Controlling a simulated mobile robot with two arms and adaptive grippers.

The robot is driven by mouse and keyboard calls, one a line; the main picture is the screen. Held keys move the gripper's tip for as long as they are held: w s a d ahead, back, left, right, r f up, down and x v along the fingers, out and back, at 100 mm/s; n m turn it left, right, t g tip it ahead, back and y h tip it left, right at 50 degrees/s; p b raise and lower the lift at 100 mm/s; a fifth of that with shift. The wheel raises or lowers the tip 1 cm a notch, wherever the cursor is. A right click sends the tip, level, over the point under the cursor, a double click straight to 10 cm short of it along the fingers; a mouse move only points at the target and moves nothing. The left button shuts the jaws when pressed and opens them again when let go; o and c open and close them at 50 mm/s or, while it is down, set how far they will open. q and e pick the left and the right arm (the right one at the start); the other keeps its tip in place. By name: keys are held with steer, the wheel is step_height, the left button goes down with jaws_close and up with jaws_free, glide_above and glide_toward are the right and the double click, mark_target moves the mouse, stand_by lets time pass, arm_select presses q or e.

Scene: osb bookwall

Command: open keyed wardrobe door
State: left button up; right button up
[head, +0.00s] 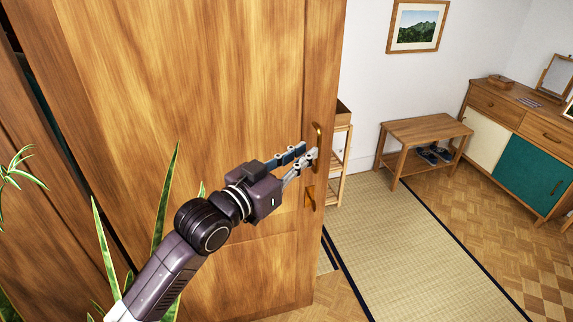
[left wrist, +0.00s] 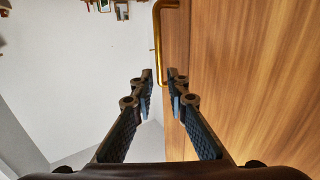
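The wooden wardrobe door (head: 230,100) fills the middle of the head view, with a dark gap along its left side. A brass bar handle (head: 319,140) is near its right edge, and a brass plate (head: 310,197) sits below; I cannot make out a key clearly. My left gripper (head: 304,154) is at the handle's lower half. In the left wrist view my left gripper (left wrist: 160,76) is open, and the handle (left wrist: 157,45) shows between the fingertips, with the door (left wrist: 250,80) to the right. I cannot tell whether the fingers touch it. My right gripper is not in view.
Plants with long leaves (head: 165,200) stand at the lower left, close to my left arm. A straw mat (head: 400,240) lies clear at the right. A wooden bench (head: 425,132), a shelf (head: 340,160) and a sideboard (head: 535,170) stand along the white wall.

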arm_select(q)
steer(key=v, duration=0.6)
